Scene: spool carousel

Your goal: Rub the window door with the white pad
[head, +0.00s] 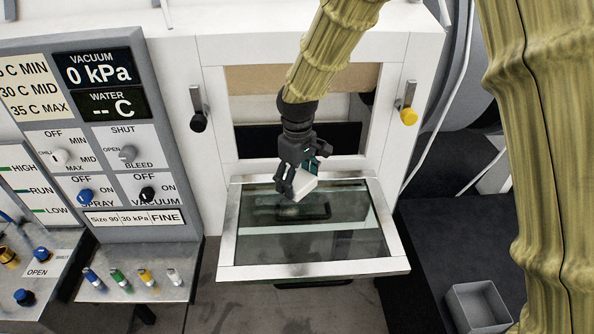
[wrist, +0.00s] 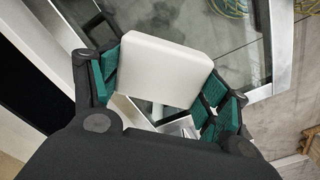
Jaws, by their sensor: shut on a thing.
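The window door (head: 345,242) hangs folded down and open in front of the white cabinet, a glass pane in a pale metal frame. Its pane looks smudged in places. My gripper (head: 304,178) is above the rear part of the door, shut on the white pad (head: 303,186). In the wrist view the pad (wrist: 163,70) sits between the teal fingertips (wrist: 160,85), with the door glass (wrist: 225,45) behind it. I cannot tell whether the pad touches the glass.
The cabinet opening (head: 335,140) is behind the door, between a black-knobbed latch (head: 198,115) and a yellow-knobbed latch (head: 408,110). A control panel (head: 110,165) with knobs stands at left. A grey open bin (head: 478,308) is at lower right.

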